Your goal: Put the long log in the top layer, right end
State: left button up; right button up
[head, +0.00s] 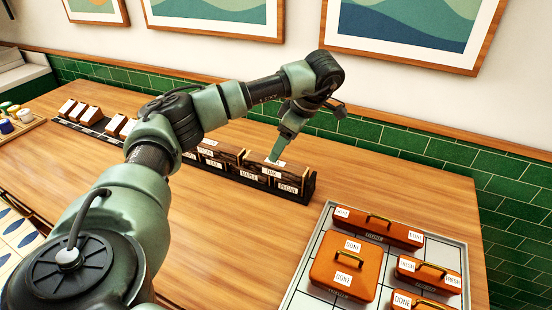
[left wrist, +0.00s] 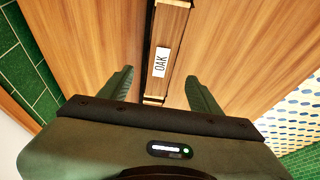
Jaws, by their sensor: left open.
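A dark rack (head: 312,188) on the table holds labelled wood logs in layers. At its right end, a log labelled OAK (head: 270,171) lies above one labelled PECAN (head: 287,187). My left gripper (head: 280,152) points down just above this end, partly covering the top of the log there. In the left wrist view, my left gripper (left wrist: 160,75) is open, with a log labelled OAK (left wrist: 174,28) lying between and beyond its fingers. I cannot tell how far below the fingertips it is. Which log is the long one is not clear. My right gripper is not in view.
A pale tray (head: 318,256) at the front right holds several orange cases with handles and DONE labels. More labelled wooden blocks (head: 90,114) stand in a row at the left, and a tray of small pots is at the far left. The table (head: 250,230) is clear in front of the rack.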

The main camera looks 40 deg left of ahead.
pick_arm(q)
jog(key=p+v, duration=0.1)
jog(key=v, duration=0.5)
jog(key=shift+r, duration=0.25)
jog(key=shift+d, duration=0.15)
